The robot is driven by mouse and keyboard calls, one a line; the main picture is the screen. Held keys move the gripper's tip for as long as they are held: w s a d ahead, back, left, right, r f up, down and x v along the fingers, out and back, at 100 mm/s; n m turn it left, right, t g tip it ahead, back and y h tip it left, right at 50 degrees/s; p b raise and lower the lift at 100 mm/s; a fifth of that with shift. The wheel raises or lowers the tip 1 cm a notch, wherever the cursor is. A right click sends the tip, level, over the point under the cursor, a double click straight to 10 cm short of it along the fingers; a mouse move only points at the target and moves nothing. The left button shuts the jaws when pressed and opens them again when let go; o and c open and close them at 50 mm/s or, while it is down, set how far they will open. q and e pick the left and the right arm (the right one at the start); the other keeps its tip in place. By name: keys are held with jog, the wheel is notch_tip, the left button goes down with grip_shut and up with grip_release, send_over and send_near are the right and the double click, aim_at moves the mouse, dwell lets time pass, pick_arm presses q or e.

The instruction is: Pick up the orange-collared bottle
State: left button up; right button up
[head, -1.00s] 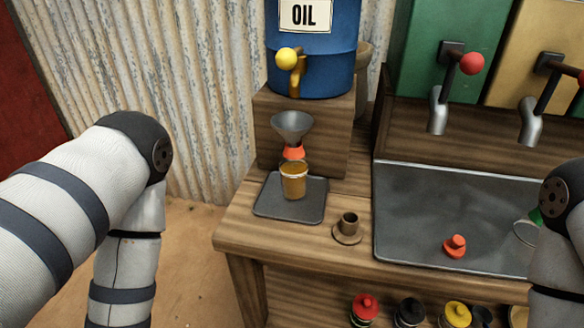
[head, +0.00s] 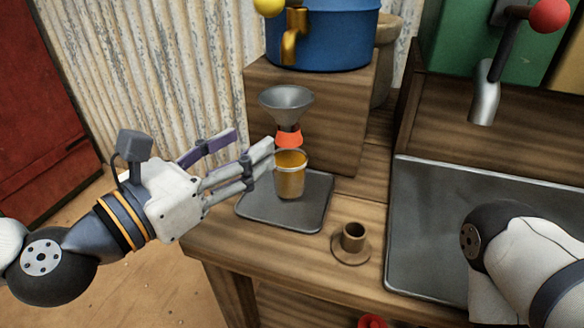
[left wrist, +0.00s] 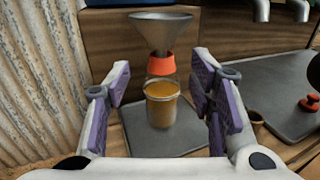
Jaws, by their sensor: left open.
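The orange-collared bottle (head: 290,182) stands upright on a small dark tray (head: 313,212). It is clear, partly filled with amber liquid, with an orange collar near its top. A grey metal funnel (head: 286,100) sits above the collar. My left gripper (head: 254,143) is open and empty, just left of the bottle, its fingers pointing at it. In the left wrist view the bottle (left wrist: 161,108) lies centrally between and beyond the open fingers (left wrist: 162,75); contact is not visible. My right gripper is out of view.
A wooden block (head: 325,125) under a blue drum (head: 345,40) stands close behind the bottle. A brown cup-like holder (head: 351,243) is at the front right. A metal tray (head: 430,205) lies farther right, with a tap (head: 484,95) above and my right arm over it.

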aim_at(282, 126)
pick_arm(q)
jog(key=x, duration=1)
jog(key=shift+s+d, duration=0.1)
jog(key=shift+d, duration=0.05)
grip_shut()
